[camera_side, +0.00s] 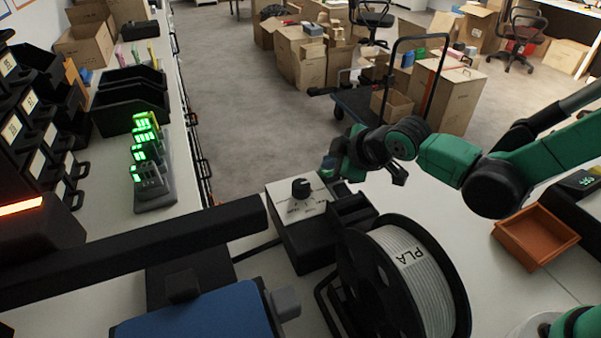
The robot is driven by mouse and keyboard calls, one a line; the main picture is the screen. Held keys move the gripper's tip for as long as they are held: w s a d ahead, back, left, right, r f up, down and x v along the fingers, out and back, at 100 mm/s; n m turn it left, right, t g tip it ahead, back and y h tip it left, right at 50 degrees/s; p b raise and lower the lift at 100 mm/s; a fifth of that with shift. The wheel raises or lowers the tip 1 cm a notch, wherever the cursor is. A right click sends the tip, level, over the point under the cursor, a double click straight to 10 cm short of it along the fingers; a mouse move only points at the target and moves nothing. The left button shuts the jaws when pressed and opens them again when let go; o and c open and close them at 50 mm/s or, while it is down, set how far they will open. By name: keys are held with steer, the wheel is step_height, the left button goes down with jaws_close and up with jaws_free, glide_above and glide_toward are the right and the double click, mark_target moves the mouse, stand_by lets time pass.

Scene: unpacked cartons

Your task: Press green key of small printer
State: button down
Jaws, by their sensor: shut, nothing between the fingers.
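My gripper (329,168) is shut and empty. It hangs by the far right corner of a box with a pale top, a black knob (301,188) and dark sides (308,245). I cannot tell whether its tip touches the box. At the right edge stands a black device (580,190) with a small green-lit display, partly cut off by the frame; it may be the small printer. No green key can be made out clearly on it. My arm comes in from the right.
A large PLA spool (410,275) stands right of the knob box. A blue plate (205,315) and a black beam (130,245) lie at the left front. An orange tray (535,238) sits at the right. The white table between spool and tray is clear.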

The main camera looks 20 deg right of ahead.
steer(key=shift+r, duration=0.9)
steer(key=shift+r, duration=2.5)
steer(key=s+d+m+g+h, duration=0.2)
steer(key=s+d+m, duration=0.9)
steer(key=s+d, duration=0.1)
steer(key=shift+s, duration=0.3)
